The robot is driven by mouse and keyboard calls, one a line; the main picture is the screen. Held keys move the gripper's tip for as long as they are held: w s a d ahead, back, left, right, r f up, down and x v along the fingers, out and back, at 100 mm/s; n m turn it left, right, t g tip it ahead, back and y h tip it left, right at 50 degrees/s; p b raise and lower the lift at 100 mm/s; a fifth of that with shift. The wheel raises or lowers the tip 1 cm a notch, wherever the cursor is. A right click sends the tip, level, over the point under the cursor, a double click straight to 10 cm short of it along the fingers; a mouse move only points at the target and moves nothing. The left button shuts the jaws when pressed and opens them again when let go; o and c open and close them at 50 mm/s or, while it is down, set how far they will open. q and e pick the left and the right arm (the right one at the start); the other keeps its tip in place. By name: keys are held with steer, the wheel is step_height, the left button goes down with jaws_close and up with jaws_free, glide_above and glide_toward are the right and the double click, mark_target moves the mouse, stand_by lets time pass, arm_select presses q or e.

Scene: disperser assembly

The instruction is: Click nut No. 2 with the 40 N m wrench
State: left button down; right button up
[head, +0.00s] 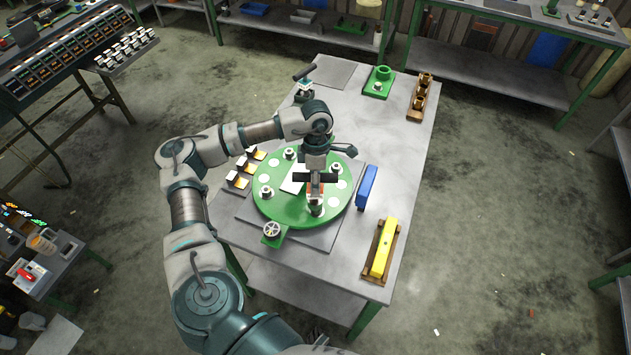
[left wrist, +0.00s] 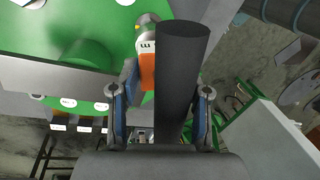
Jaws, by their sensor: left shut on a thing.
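My left gripper (head: 316,167) is above the green round plate (head: 262,207) on the table. It is shut on the wrench (head: 315,189), which has a dark handle and an orange part. In the left wrist view the dark handle (left wrist: 181,75) stands between the two fingers, with the orange part (left wrist: 147,70) beside it. The wrench's lower end is at a nut (head: 316,207) near the plate's front edge; I cannot tell whether it is seated. Other nuts (head: 289,154) sit around the plate. No numbers are readable. My right gripper is not in view.
A blue block (head: 367,187) and a yellow bar in a wooden holder (head: 383,248) are right of the plate. Small white-and-orange blocks (head: 240,172) stand at its left. A green fixture (head: 378,82) and a wooden rack (head: 420,98) are at the back. The table's right middle is clear.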

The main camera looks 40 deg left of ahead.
arm_select(q)
steer(key=shift+d+r, duration=0.15)
steer(key=shift+d, duration=0.45)
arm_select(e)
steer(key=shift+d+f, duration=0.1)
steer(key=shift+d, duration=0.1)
arm_select(q)
steer(key=shift+a, duration=0.1)
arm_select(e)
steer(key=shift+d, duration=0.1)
arm_select(q)
steer(key=shift+a, duration=0.5)
steer(key=shift+d, duration=0.4)
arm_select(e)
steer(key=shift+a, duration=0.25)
arm_select(q)
steer(key=shift+a+f, duration=0.1)
steer(key=shift+f, duration=0.15)
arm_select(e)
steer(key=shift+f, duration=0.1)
arm_select(q)
steer(key=shift+f+b, duration=0.35)
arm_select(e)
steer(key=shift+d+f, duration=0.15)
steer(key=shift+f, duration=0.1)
arm_select(q)
steer(key=shift+f, duration=0.1)
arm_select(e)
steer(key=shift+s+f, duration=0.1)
